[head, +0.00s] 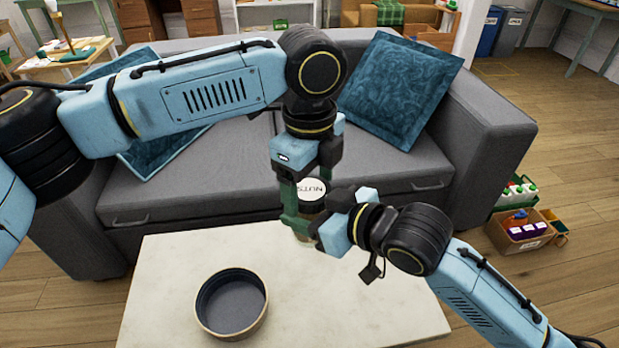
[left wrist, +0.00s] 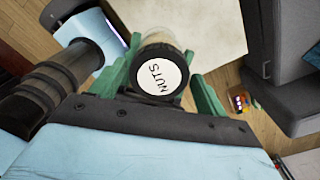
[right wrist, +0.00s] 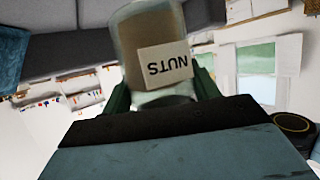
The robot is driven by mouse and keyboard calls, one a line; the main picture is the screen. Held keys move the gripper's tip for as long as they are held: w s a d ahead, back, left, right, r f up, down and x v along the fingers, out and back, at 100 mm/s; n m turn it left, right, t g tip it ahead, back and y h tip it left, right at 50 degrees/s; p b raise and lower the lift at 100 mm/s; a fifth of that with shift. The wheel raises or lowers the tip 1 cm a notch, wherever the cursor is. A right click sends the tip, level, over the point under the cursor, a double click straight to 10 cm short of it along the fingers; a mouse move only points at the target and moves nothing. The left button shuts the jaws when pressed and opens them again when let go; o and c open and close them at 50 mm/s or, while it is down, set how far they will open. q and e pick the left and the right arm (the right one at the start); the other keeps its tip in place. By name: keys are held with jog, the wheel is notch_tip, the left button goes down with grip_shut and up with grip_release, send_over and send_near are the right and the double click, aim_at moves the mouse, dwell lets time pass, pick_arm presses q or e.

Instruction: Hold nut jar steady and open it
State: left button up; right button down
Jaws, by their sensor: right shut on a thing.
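The nut jar has a dark lid (head: 312,189) with a round white NUTS label, also facing the camera in the left wrist view (left wrist: 161,76). Its clear body (right wrist: 150,30) holds brown contents and a white NUTS label in the right wrist view. My right gripper (head: 318,228) comes from the right and is shut on the jar's body, holding it upright, seemingly above the table. My left gripper (head: 308,196) points down from above. Its green fingers are open on either side of the lid (left wrist: 165,80). The fingers hide much of the jar in the head view.
A round, dark-lined bowl (head: 231,302) stands on the pale table (head: 390,310), whose surface around it is clear. A grey sofa (head: 230,185) with blue cushions (head: 400,88) stands behind.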

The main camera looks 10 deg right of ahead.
pick_arm(q)
jog(key=c, duration=0.8)
jog(key=n, duration=0.6)
jog(key=shift+n, duration=0.4)
jog(key=o, duration=1.1)
jog(key=shift+c, duration=0.2)
jog(key=shift+r, duration=0.1)
